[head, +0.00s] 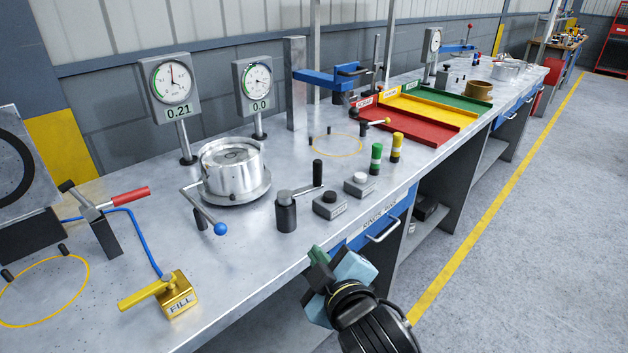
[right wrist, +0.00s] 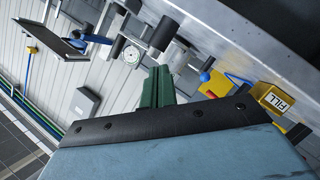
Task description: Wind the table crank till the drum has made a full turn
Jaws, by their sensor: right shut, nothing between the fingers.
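A silver drum (head: 232,165) stands on a round flanged base on the bench. A crank (head: 300,193) with a dark post, a flat arm and an upright black handle stands to its right, near the front edge. A lever with a blue ball (head: 221,229) lies in front of the drum; the blue ball also shows in the right wrist view (right wrist: 205,76). My right gripper (head: 318,254) is shut and empty, in front of the bench edge, below and apart from the crank. Its green fingers also show in the right wrist view (right wrist: 157,88). My left gripper is out of view.
A yellow FILL block (head: 177,297) with a lever sits at the front left. Two button boxes (head: 330,205) (head: 359,184) and green (head: 376,158) and yellow (head: 396,147) cylinders stand right of the crank. Two gauges (head: 172,85) (head: 257,82) stand behind the drum.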

